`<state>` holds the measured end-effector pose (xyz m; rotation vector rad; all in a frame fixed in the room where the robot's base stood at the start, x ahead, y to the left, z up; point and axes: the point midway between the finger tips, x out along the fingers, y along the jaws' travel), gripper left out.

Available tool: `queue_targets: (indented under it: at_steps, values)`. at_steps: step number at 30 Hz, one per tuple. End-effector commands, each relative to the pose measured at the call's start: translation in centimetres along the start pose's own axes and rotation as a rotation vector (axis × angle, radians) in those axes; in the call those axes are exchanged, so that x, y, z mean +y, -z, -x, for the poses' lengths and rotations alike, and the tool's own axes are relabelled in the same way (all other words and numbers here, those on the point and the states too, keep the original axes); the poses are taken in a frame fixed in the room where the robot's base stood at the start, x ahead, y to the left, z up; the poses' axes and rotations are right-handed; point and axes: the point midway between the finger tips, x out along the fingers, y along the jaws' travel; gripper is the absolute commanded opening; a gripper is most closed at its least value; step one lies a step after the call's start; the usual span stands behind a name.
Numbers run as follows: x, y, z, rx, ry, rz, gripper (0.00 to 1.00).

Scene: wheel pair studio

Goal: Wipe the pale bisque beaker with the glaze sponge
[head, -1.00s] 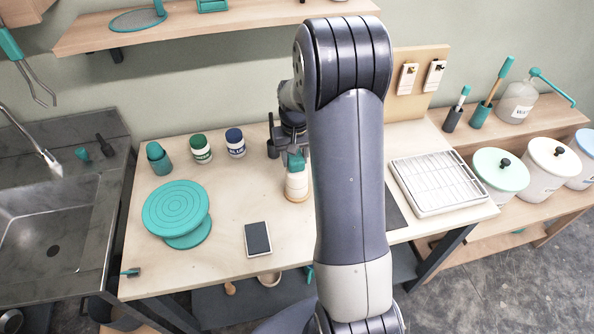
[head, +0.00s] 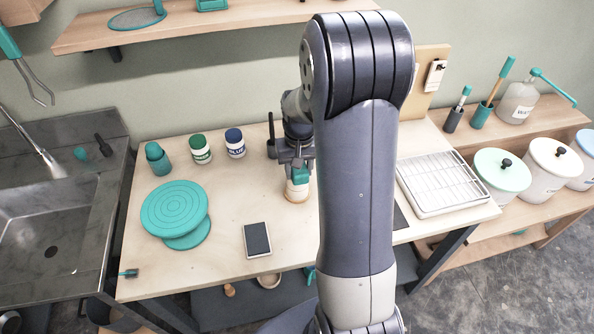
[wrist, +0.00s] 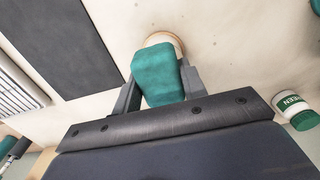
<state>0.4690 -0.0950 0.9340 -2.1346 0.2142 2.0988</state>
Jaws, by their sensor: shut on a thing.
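The pale bisque beaker (head: 296,192) stands on the worktable below my gripper (head: 299,170), partly covered by it in the head view. The glaze sponge (wrist: 160,74) is a teal block between my two fingers, and it also shows in the head view (head: 301,175). My gripper is shut on the sponge. In the wrist view the sponge hides most of the beaker, and only its pale rim (wrist: 168,39) shows behind the sponge's far end. The sponge is at the beaker's upper part; I cannot tell whether they touch.
Green (head: 200,150) and blue (head: 235,143) jars stand at the back. A teal banding wheel (head: 175,208) stands left, a dark flat block (head: 257,240) lies in front, and a wire rack tray (head: 445,183) is right. Bare tabletop lies between the wheel and beaker.

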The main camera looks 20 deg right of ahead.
Motion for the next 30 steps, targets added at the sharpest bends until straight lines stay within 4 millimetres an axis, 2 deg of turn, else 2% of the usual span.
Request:
queue_targets:
  at_steps: [8,21,30]
  values:
    - [0.0,0.0,-0.1,-0.007,0.0,0.0,0.15]
    - [0.0,4.2,0.2,-0.002,0.0,0.0,0.15]
    - [0.0,4.5,0.2,0.0,0.0,0.0,0.15]
